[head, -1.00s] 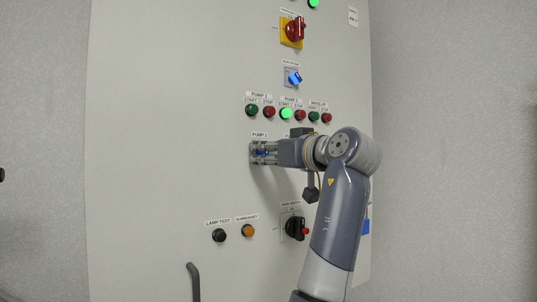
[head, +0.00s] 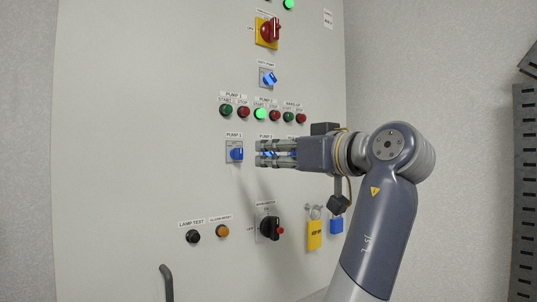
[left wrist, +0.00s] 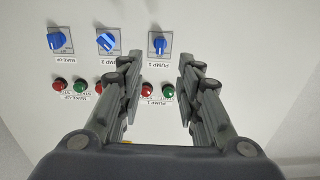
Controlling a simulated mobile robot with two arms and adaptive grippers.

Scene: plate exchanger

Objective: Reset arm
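The control panel (head: 130,110) fills the left and middle of the head view. My left gripper (head: 260,154) is in front of it, just right of the blue PUMP 1 selector knob (head: 236,154). In the left wrist view the fingers (left wrist: 158,75) are spread apart with nothing between them. There the PUMP 1 knob (left wrist: 158,44) appears beyond the fingertips, clear of them. The blue PUMP 2 knob (head: 268,154) is partly hidden behind the fingers in the head view. My right gripper is in neither view.
Above are several start/stop buttons, with the PUMP 2 start button (head: 260,114) lit green, and a red-yellow switch (head: 268,31). Below are a black rotary switch (head: 270,228), a yellow padlock (head: 314,235) and a blue padlock (head: 336,225). A dark perforated rack (head: 525,190) stands at far right.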

